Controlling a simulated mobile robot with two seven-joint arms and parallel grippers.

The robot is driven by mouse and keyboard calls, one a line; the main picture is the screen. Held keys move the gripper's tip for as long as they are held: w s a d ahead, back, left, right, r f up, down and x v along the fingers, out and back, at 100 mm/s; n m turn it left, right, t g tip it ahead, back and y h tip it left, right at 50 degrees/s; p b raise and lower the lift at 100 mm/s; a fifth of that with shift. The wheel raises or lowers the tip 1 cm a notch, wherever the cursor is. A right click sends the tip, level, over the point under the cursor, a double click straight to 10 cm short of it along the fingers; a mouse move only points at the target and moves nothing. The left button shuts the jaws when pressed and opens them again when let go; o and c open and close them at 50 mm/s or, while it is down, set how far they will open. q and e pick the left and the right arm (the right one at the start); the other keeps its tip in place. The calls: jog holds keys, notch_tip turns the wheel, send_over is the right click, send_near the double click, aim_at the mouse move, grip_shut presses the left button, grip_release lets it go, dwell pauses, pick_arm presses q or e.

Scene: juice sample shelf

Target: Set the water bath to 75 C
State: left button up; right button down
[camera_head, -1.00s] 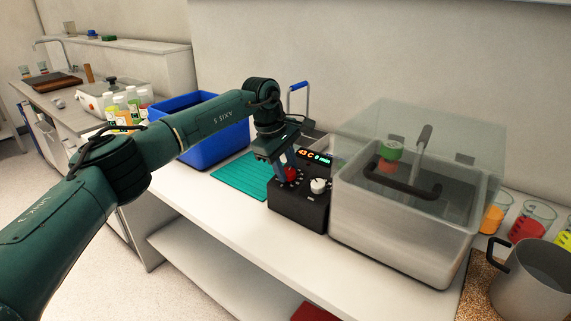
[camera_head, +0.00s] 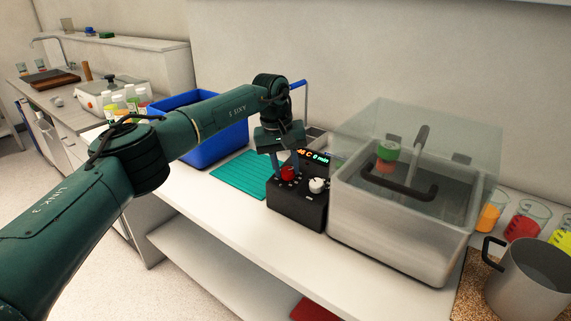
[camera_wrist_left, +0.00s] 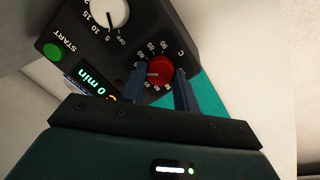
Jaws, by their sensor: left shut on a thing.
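The water bath (camera_head: 385,235) is a grey metal tank with a clear lid on the counter. Its black control box (camera_head: 297,210) stands at its left side. My left gripper (camera_head: 284,166) is shut on the red temperature knob (camera_head: 288,174); in the left wrist view the fingers flank the red knob (camera_wrist_left: 160,72). The display (camera_head: 314,156) shows an orange temperature, hard to read but seemingly in the forties, and 0 min. A white timer knob (camera_head: 318,185) is beside the red one. The wrist view shows a green START button (camera_wrist_left: 54,51). My right gripper is not in view.
A teal mat (camera_head: 242,177) lies left of the control box, with a blue bin (camera_head: 212,148) behind it. A metal pot (camera_head: 528,280) and beakers of coloured juice (camera_head: 522,226) stand at the right. Juice bottles (camera_head: 125,103) are at the left.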

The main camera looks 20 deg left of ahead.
pick_arm(q)
jog(key=shift+m, duration=0.7)
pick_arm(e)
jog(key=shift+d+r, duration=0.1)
pick_arm(q)
jog(key=o, duration=1)
jog(key=shift+c, duration=0.2)
jog(key=shift+r, duration=0.15)
notch_tip(320, 180, up, 13)
jog(key=s+a, duration=0.1)
jog(key=shift+s+a+b, duration=0.25)
jog(key=shift+s+b, duration=0.05)
jog(key=shift+b, duration=0.1)
